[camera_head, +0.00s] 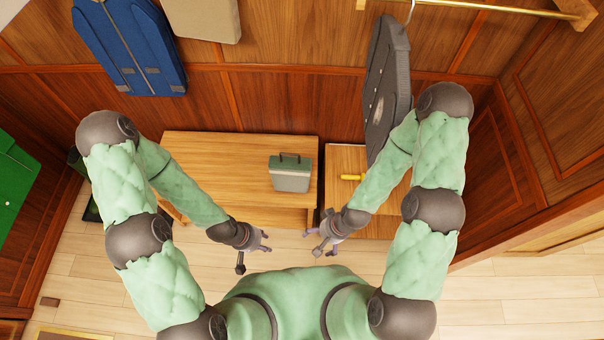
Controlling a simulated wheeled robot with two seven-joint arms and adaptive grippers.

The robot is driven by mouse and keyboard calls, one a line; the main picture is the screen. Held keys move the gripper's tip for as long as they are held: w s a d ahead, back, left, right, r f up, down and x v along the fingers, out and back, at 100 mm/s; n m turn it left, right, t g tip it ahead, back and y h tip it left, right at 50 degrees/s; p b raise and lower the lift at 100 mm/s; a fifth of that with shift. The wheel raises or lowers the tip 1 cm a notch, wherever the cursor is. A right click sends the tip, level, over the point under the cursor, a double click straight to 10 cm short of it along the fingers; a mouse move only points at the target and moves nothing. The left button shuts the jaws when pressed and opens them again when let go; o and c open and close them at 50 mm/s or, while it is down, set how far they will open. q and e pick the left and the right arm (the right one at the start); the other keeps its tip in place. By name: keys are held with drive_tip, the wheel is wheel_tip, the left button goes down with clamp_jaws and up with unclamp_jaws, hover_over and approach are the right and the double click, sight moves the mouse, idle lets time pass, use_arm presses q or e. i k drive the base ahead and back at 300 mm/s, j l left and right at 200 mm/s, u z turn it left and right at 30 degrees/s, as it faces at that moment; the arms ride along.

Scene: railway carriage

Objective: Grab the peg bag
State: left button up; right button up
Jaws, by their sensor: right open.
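Two hanging things could be the peg bag, and I cannot tell which is meant. One is a dark grey flat bag-like thing (388,75) on a hook from the brass rail, with a pale oval patch on its face; my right forearm covers its lower edge. The other is a beige bag-like thing (205,18) on the wall, cut off by the top edge. My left gripper (254,252) is open and empty in front of the table. My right gripper (318,243) is open and empty, low and in front of the dark grey thing, apart from it.
A wooden table (215,150) bears a grey-green box (291,178) with a handle. A second wooden surface (345,158) holds a yellow object (351,177). The brass rail (500,7) runs along the upper right.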

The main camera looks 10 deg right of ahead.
sight(288, 172)
drive_tip(key=z, duration=1.1)
drive_tip(key=j+z, duration=0.4)
drive_tip(key=k+j+z, duration=0.15)
drive_tip(key=z, duration=0.25)
drive_tip(key=k+j+z, duration=0.15)
drive_tip(key=j+z, duration=0.2)
drive_tip(key=k+j+z, duration=0.2)
drive_tip(key=z, duration=0.2)
drive_tip(key=k+j, duration=0.1)
drive_tip(key=j, duration=0.2)
drive_tip(key=j+z, duration=0.1)
drive_tip(key=j, duration=0.25)
drive_tip(key=k, duration=0.05)
